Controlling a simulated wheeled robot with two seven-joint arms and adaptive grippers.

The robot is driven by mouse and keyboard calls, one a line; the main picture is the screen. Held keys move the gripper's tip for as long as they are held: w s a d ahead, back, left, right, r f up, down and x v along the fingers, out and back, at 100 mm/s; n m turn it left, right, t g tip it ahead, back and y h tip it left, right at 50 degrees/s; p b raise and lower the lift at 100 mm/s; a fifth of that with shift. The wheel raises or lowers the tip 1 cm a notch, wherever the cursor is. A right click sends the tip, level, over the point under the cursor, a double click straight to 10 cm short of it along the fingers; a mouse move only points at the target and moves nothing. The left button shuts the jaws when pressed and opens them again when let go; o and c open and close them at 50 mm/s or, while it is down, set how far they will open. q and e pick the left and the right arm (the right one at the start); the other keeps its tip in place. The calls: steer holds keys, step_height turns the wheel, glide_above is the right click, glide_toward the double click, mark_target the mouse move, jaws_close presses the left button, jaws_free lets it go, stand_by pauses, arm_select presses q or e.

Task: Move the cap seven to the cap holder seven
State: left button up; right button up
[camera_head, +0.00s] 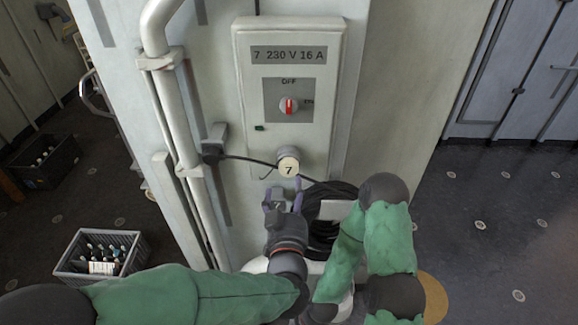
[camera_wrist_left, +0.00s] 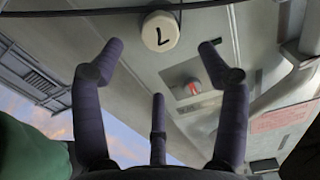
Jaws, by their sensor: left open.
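Cap seven (camera_head: 288,166) is a round cream cap marked 7 at the lower front of the electrical box. It also shows upside down at the top of the left wrist view (camera_wrist_left: 160,31). My left gripper (camera_head: 283,193) is just below the cap in the head view, its purple fingers spread. In the left wrist view the open, empty fingers (camera_wrist_left: 161,46) point toward the cap, which lies beyond the tips. A small grey block (camera_head: 278,197) shows between the fingers; I cannot tell whether it is cap holder seven. My right gripper is out of view.
A dark cable (camera_head: 243,158) runs past the cap to a coiled black bundle (camera_head: 322,235). The box (camera_head: 322,120) has a red-marked switch (camera_head: 288,105). Pipes (camera_head: 178,120) run left of it. A crate of bottles (camera_head: 135,255) stands on the floor.

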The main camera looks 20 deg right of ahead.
mark_target(289, 171)
arm_select(q)
steer(key=shift+b+x, duration=0.4)
steer(key=shift+x, duration=3.65)
steer(key=shift+f+b, duration=0.1)
steer(key=shift+b, duration=0.2)
jaws_close()
steer(key=shift+s, duration=0.15)
steer(key=shift+s+a, duration=0.2)
steer(key=shift+s, duration=0.65)
steer(key=shift+s, duration=0.1)
